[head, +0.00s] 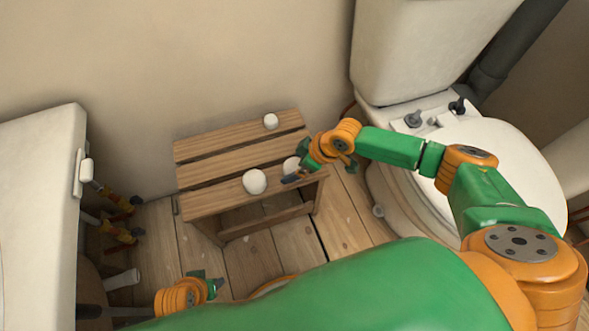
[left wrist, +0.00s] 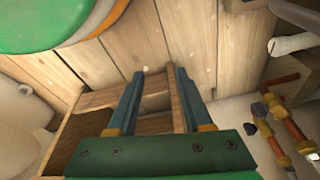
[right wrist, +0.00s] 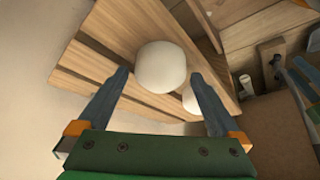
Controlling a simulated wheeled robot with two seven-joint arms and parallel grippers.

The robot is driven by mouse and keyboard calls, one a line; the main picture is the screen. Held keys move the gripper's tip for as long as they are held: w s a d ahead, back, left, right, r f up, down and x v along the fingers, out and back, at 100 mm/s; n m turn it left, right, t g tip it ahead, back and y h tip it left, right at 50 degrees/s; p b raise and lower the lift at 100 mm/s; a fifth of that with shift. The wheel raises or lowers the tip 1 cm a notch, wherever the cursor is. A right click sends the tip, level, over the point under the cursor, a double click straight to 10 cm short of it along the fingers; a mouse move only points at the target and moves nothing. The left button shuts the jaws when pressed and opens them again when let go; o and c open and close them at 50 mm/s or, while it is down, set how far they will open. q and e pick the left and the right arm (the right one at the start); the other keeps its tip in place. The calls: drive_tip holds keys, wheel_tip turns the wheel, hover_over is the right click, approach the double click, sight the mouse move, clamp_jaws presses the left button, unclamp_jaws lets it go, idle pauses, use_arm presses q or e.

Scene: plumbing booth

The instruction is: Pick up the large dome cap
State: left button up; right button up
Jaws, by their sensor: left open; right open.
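Three white dome caps rest on the slatted wooden crate. One cap (head: 291,165) is at the right of the front slat, partly hidden by my right gripper (head: 296,170). Another (head: 255,181) sits left of it, and a smaller-looking one (head: 271,121) is at the back. In the right wrist view a cap (right wrist: 161,68), seemingly the right front one and the largest there, shows between the open, empty fingers of my right gripper (right wrist: 158,88).
The crate (head: 200,171) stands against the wall. The toilet (head: 510,150) is on the right. Pipes with valves (head: 120,235) and a white fixture (head: 35,190) are on the left. Plank floor (head: 160,245) is open in front of the crate.

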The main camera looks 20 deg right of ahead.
use_arm(q)
drive_tip(key=shift+w+r, duration=0.1)
drive_tip(key=shift+r, duration=0.25)
use_arm(e)
drive_tip(key=shift+w+a+f, duration=0.1)
drive_tip(key=shift+f, duration=0.1)
